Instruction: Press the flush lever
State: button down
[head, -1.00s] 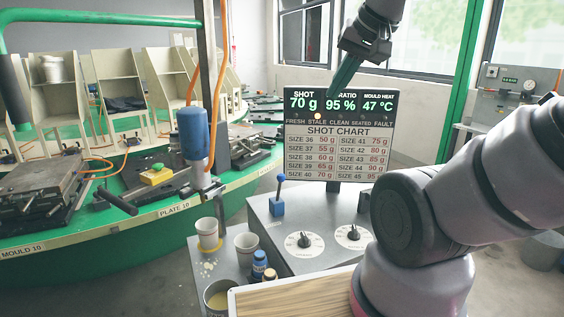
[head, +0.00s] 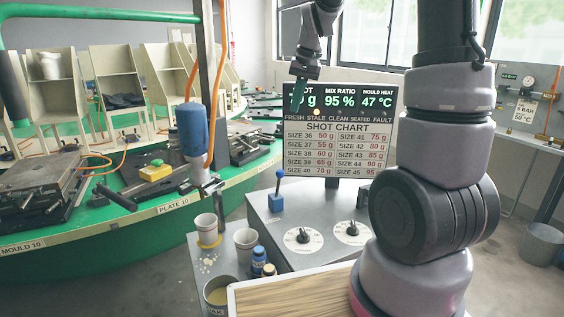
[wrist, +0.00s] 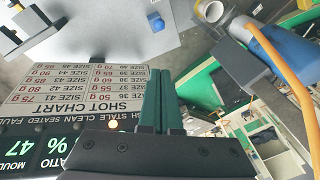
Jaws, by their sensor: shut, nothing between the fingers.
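The blue-knobbed lever (head: 278,188) stands upright on a blue block at the back left of the grey control box. In the wrist view part of it shows as a blue shape (wrist: 156,22) just past my fingertips; I cannot tell the gap there. My gripper (head: 298,97) is shut and empty, with its green fingers pointing down in front of the upper left of the display board. In the wrist view its two green fingers (wrist: 160,78) lie together. The head view shows it well above the lever and apart from it.
The shot chart board (head: 338,135) stands behind the control box (head: 325,220), which has two dials. A blue pouring head (head: 193,130) with orange hoses hangs at left. Cups (head: 245,243) and bottles stand on the side shelf. The green carousel (head: 100,235) fills the left.

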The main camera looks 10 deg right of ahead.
jog(key=w+f+g, duration=0.1)
jog(key=w+f, duration=0.6)
jog(key=f, duration=0.2)
jog(key=shift+a, duration=0.35)
notch_tip(320, 180, down, 11)
jog(key=s+a, duration=0.2)
jog(key=shift+s+a, duration=0.2)
jog(key=shift+s, duration=0.05)
jog(key=shift+f, duration=0.1)
